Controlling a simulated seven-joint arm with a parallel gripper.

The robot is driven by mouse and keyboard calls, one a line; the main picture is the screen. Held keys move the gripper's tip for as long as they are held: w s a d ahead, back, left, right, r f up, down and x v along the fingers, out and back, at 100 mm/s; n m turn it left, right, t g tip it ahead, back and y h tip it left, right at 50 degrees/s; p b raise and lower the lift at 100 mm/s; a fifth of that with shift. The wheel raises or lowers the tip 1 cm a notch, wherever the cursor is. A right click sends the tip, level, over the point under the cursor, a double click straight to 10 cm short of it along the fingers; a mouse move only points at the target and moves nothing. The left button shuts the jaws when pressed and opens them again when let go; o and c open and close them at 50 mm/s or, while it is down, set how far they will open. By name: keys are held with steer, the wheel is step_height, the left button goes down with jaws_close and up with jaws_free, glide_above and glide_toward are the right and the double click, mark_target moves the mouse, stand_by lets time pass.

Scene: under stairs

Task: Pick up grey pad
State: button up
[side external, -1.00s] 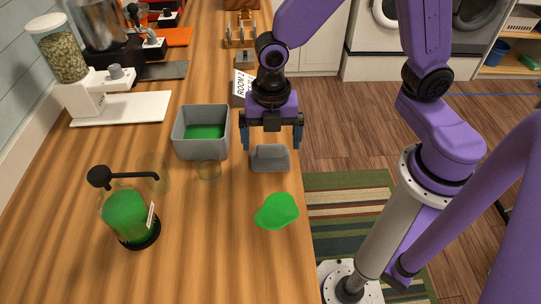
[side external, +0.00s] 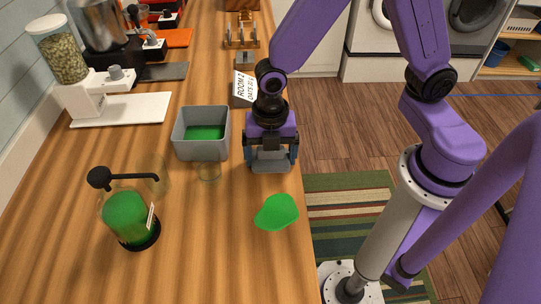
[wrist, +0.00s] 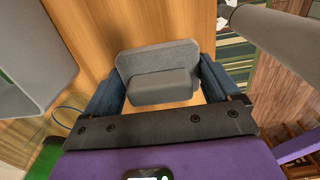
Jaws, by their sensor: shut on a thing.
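The grey pad (side external: 270,158) is at the right side of the wooden counter, to the right of the grey bin. My gripper (side external: 270,160) is down over it, with one blue finger at each side. In the wrist view the grey pad (wrist: 158,72) sits between the two blue fingers of my gripper (wrist: 165,85), which are shut on its sides. The pad has a raised block on a wider back plate. Whether its underside touches the counter cannot be told.
A grey bin (side external: 187,149) with green contents stands just left of my gripper. A green flat piece (side external: 277,212) lies nearer the camera. A green-filled jar (side external: 128,218) with a black spout stands at left.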

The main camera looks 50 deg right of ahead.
steer(key=shift+r, duration=0.1)
steer(key=shift+r, duration=0.5)
step_height(320, 180, up, 2)
steer(key=shift+r, duration=0.15)
steer(key=s+d+r, duration=0.7)
steer(key=s+r, duration=0.2)
steer(key=s, duration=0.3)
steer(key=shift+r, duration=0.25)
steer(key=shift+s, duration=0.1)
steer(key=shift+o, duration=0.3)
